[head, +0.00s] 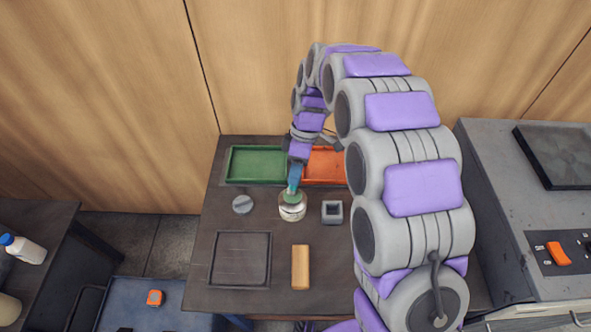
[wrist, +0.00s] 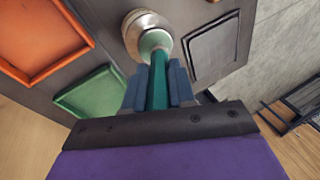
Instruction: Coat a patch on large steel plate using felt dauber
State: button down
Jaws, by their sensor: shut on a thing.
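My gripper (head: 294,172) is shut on the felt dauber's handle, teal in the wrist view (wrist: 157,88), with one blue finger (wrist: 180,86) on each side. The dauber points down to a round pale jar (head: 292,211), and its light green lower part (wrist: 153,41) is at the jar's mouth. The felt tip is hidden, so I cannot tell how deep it sits. The large steel plate (head: 240,259) is a dark flat square on the bench, front left of the jar. Its near part also shows in the wrist view (wrist: 213,50).
A green tray (head: 232,163) and an orange tray (head: 325,179) stand at the back of the bench (head: 222,220). A grey disc (head: 242,204) lies left of the jar, a small square metal block (head: 332,212) right, and a wooden block (head: 300,267) in front.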

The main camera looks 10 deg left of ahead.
jog(key=shift+f, duration=0.5)
dwell(1.2)
jog(key=shift+r, duration=0.1)
jog(key=shift+r+p, duration=1.1)
jog(key=shift+r, duration=2.35)
jog(key=w+d+f+m+t+y, duration=0.1)
jog(key=w+d+m, duration=0.1)
jog(key=d+m, duration=0.4)
jog(key=w+d+f+m+t, duration=0.2)
jog(key=d+m, duration=0.4)
jog(key=d, duration=0.5)
jog(key=w+d+f+m+t+y, duration=0.1)
jog(key=w+d+f+m+t, duration=0.1)
jog(key=d+m, duration=0.4)
jog(key=w+d, duration=0.1)
jog(key=d, duration=0.2)
jog(key=shift+w+y, duration=0.2)
jog(key=shift+y, duration=0.1)
